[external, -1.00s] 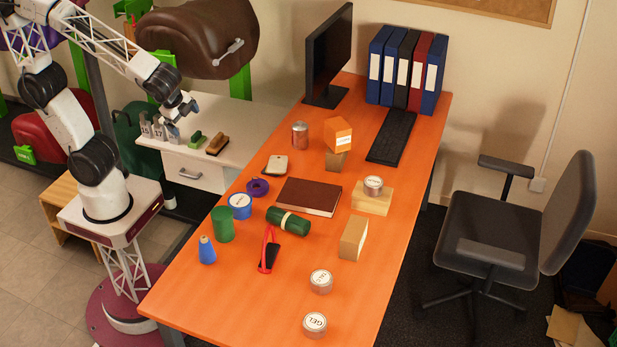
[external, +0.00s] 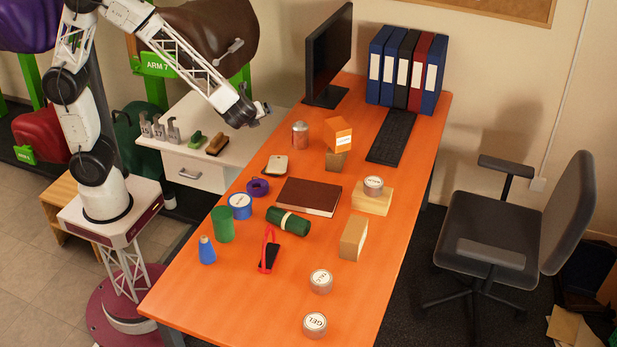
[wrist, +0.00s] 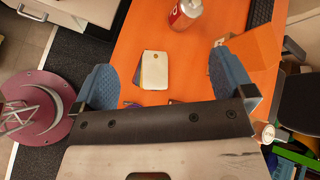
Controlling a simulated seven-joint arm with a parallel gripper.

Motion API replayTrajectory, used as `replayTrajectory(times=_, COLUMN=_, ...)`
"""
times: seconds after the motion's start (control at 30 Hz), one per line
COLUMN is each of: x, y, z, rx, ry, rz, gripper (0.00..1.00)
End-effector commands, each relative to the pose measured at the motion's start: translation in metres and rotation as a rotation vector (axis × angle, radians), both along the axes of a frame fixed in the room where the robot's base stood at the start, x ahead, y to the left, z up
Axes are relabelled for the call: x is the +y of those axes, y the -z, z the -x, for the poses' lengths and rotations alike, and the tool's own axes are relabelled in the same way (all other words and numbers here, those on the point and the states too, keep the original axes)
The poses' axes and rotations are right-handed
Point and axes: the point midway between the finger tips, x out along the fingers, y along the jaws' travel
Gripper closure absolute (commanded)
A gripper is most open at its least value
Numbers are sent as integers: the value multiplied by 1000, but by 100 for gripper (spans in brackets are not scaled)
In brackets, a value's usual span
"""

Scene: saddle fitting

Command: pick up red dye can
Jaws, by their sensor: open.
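The red dye can (external: 300,134) stands upright on the orange desk, left of the orange box. In the wrist view the can (wrist: 185,13) shows at the top edge, partly cut off, with a red body and a silver lid. My gripper (external: 263,107) is in the air near the desk's left edge, left of the can and apart from it. In the wrist view my gripper (wrist: 165,72) has its two blue fingers wide apart with nothing between them in grasp.
The monitor (external: 329,55) rises behind. A brown book (external: 309,196) lies nearer the front.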

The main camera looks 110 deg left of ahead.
Motion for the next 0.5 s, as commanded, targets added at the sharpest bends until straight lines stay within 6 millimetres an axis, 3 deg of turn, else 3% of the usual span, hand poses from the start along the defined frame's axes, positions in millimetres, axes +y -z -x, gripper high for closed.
replayTrajectory(times=0.5, x=118, y=101, z=-49, rx=344, ry=295, rz=-169, gripper=0)
